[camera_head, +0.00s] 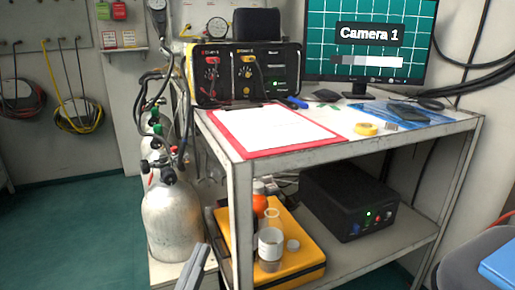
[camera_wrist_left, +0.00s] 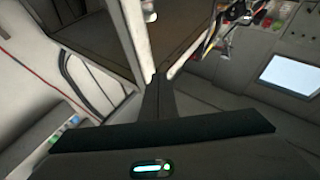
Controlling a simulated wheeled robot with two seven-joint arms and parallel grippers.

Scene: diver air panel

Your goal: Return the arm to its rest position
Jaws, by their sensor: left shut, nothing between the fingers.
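My left gripper (camera_head: 199,256) shows at the bottom of the head view, left of the bench's front leg and in front of the gas cylinder's foot. Its fingers are shut with nothing between them, and only their end shows. In the left wrist view the shut gripper (camera_wrist_left: 158,92) points away from the camera, with the room appearing tilted around it. My right gripper is in neither view.
A metal bench (camera_head: 350,150) carries a red-edged white sheet (camera_head: 275,130), the air panel (camera_head: 247,72) and a monitor (camera_head: 368,45). Silver cylinders (camera_head: 170,215) stand at its left. A yellow case (camera_head: 310,278) and black box (camera_head: 350,200) fill the shelf. Green floor (camera_head: 75,235) at left is clear.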

